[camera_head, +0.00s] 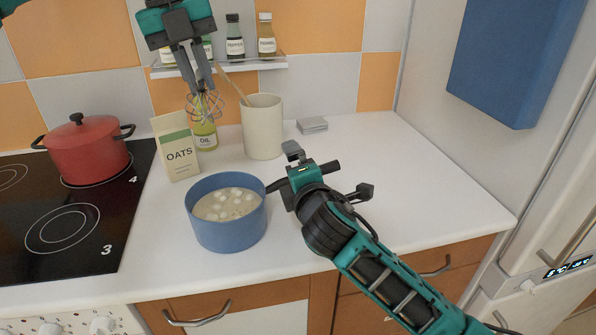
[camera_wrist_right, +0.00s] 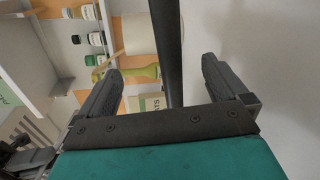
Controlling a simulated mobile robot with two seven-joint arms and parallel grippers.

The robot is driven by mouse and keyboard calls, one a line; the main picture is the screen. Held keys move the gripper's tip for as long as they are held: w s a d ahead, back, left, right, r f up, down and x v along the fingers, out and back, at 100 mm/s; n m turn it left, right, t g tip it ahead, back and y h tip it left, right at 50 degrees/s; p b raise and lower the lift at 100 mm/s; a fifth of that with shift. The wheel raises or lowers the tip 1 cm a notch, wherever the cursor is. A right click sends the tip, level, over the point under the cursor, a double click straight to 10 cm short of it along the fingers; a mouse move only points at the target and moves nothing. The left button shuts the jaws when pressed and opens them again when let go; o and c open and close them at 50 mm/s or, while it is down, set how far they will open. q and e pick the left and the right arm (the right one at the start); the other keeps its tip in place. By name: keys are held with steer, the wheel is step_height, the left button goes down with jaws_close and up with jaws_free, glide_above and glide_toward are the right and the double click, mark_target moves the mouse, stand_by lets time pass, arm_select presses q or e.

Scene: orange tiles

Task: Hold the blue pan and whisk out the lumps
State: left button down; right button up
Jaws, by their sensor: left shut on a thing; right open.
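The blue pan (camera_head: 226,228) sits on the white counter, holding a pale mixture with several white lumps (camera_head: 232,200). Its dark handle (camera_head: 276,186) points right toward my right gripper (camera_head: 300,170). In the right wrist view the handle (camera_wrist_right: 168,50) runs between the fingers of my right gripper (camera_wrist_right: 160,82), which are open around it. My left gripper (camera_head: 204,82) points down from the top and is shut on the whisk; its wire loops (camera_head: 207,106) hang above and behind the pan, in front of the oil bottle. The whisk's grip is mostly hidden by the fingers.
The oats box (camera_head: 177,150), oil bottle (camera_head: 205,138) and cream crock (camera_head: 263,128) stand behind the pan. A red pot (camera_head: 88,155) is on the black hob (camera_head: 60,230) at left. A bottle shelf (camera_head: 275,62) is on the wall. The counter at right is clear.

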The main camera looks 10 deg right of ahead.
stand_by(0.6)
steer(key=shift+f+b, duration=0.3)
steer(key=shift+f, duration=0.45)
jaws_close()
stand_by(0.6)
stand_by(1.1)
